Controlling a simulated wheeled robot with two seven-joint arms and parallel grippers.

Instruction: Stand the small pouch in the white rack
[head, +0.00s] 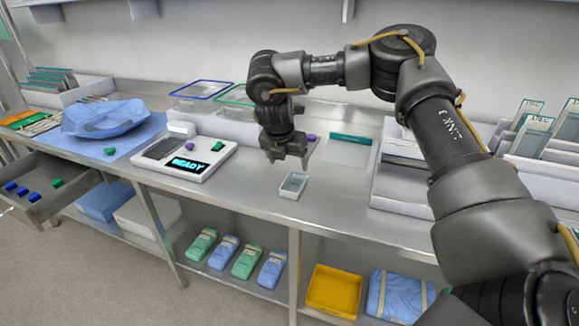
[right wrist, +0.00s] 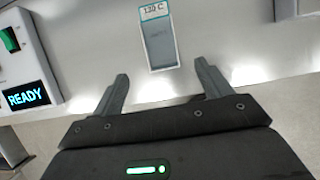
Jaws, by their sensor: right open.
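A small pouch (head: 293,185), pale-edged with a grey middle, lies on the steel counter. In the right wrist view the pouch (right wrist: 161,40) has a teal edge and a "120 C" label. My right gripper (head: 288,163) is open and empty, just behind the pouch in the head view. In the right wrist view the fingertips (right wrist: 161,72) are apart, with the pouch ahead between their lines, not touching. My left gripper is not in view.
A device reading READY (head: 186,157) stands left of the pouch. A blue wrapped bundle (head: 105,118) and an open drawer (head: 40,185) are further left. More clear pouches (head: 530,140) stand at the right. The counter around the pouch is clear.

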